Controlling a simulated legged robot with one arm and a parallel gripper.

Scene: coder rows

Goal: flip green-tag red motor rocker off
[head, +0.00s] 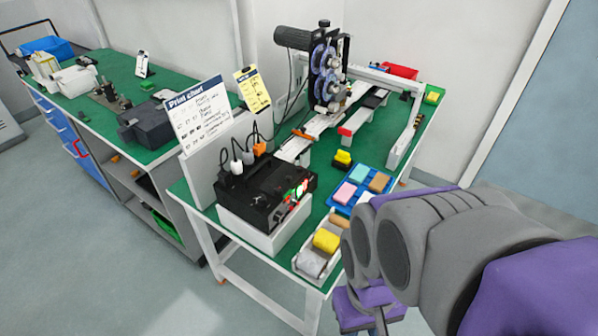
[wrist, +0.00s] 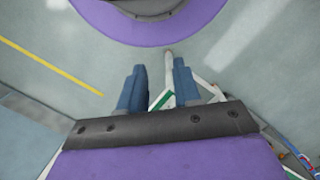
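A black control box (head: 258,188) sits on a white base at the near left part of the green bench. Small red and green parts (head: 298,190) show on its right-hand face; they are too small to tell which is the green-tag red motor rocker or how it is set. My gripper shows in the wrist view (wrist: 160,85) with two blue fingers apart and nothing between them. It is over the floor, with a bench edge beyond. In the head view my grey and purple arm fills the lower right, apart from the box.
The green bench (head: 322,205) carries a tray with a yellow block (head: 326,240), a blue tray of coloured pads (head: 360,188), and a reel machine (head: 325,75) at the back. A print chart (head: 197,115) stands behind the box. A second bench is left; floor in front is clear.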

